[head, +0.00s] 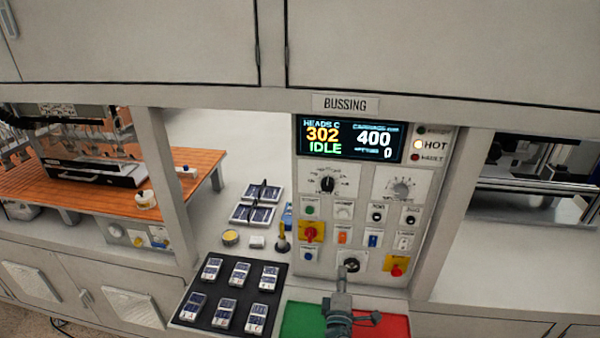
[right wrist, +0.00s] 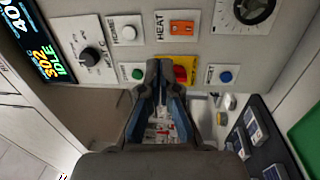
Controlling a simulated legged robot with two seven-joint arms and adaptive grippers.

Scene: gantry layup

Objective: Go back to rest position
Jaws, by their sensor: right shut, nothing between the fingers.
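My right gripper (head: 341,277) shows at the bottom middle of the head view, in front of the lower part of the control panel (head: 360,230) and above a green and red surface. In the right wrist view my right gripper (right wrist: 160,66) has its fingertips together with nothing between them. There the fingertips overlap the yellow plate of a red rotary switch (right wrist: 181,74); I cannot tell whether they touch it. My left gripper is in neither view.
The panel display (head: 350,138) reads 302 IDLE, with the HOT lamp (head: 418,144) lit. A black tray (head: 232,331) holds several small panels. A green pad (head: 300,320) and a red pad (head: 392,327) lie under the right gripper. Overhead cabinets (head: 440,50) span the top.

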